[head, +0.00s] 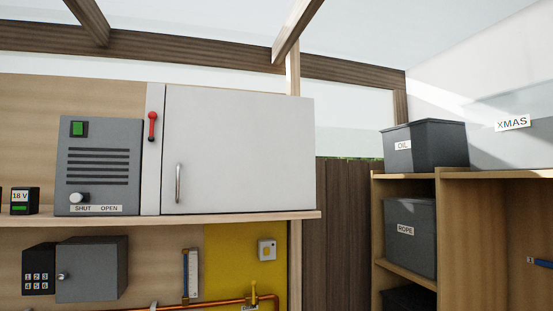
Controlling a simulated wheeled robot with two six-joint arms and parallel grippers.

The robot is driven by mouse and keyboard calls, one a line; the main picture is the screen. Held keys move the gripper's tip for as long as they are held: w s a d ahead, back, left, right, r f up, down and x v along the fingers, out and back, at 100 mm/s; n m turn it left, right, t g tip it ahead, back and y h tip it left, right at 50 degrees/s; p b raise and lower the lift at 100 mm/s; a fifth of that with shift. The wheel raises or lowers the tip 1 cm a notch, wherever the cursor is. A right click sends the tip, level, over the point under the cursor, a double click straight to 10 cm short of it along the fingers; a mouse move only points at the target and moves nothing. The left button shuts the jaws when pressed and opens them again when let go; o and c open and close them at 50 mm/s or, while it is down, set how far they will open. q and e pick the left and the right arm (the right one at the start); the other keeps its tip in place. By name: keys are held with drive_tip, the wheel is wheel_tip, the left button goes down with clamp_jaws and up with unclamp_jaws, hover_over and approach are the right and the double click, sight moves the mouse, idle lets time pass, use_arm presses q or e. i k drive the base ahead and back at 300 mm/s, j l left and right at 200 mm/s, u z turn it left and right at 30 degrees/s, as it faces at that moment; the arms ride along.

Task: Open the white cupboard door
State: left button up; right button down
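The white cupboard door (240,150) is a large flat panel in the middle of the head view, above a wooden shelf. It looks shut. A vertical metal handle (179,183) sits low near its left edge. A narrow white strip (152,180) stands left of the door and carries a red lever (152,125), whose knob is at the top. Neither of my grippers shows in the head view.
A grey louvred box (101,190) with a green button and a knob over "SHUT OPEN" stands left of the cupboard. The wooden shelf edge (250,217) runs below. Grey boxes marked OIL (440,143) and ROPE (422,240) sit on shelving at right.

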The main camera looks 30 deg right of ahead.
sight(226, 151)
drive_tip(key=z, duration=0.75)
